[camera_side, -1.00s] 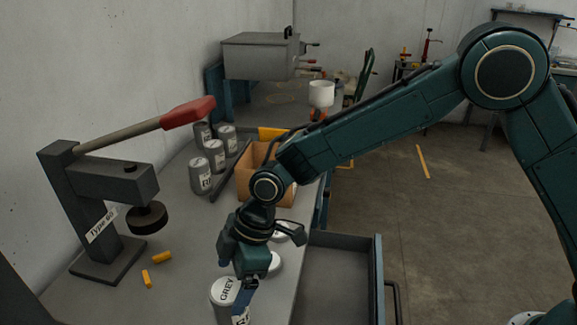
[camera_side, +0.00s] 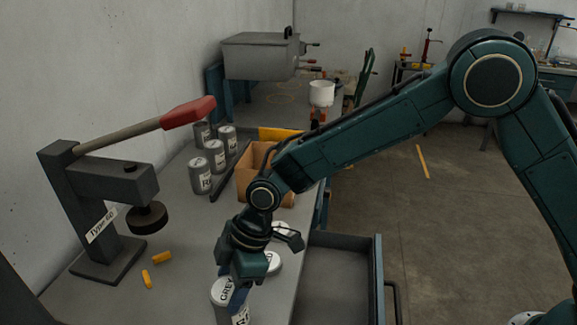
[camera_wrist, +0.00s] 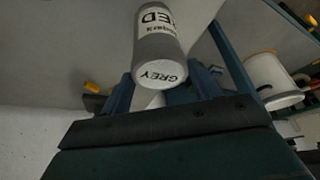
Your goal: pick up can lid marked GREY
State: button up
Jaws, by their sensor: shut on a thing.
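The can lid marked GREY (camera_side: 219,290) is a pale disc with black letters, on top of a grey can (camera_side: 222,314) at the front of the bench. My gripper (camera_side: 230,293) points down over the can, with its blue fingers at the lid, and is shut on it. One finger hides part of the lid in the side view. In the wrist view the lid (camera_wrist: 160,74) lies between the fingers, with the can (camera_wrist: 158,35), labelled RED, behind it. I see no clear gap between lid and can.
Two pale discs, one nearer (camera_side: 273,263), lie just beyond my gripper. A press with a red handle (camera_side: 188,112) stands left, near yellow pieces (camera_side: 162,258). Several cans (camera_side: 200,177) and a cardboard box (camera_side: 250,172) stand farther back. An open drawer (camera_side: 340,285) is at right.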

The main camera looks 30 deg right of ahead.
aim_at(232, 287)
jog(key=shift+r, duration=0.1)
notch_tip(232, 287, up, 10)
dwell(0.8)
jog(key=shift+d, duration=0.1)
dwell(0.4)
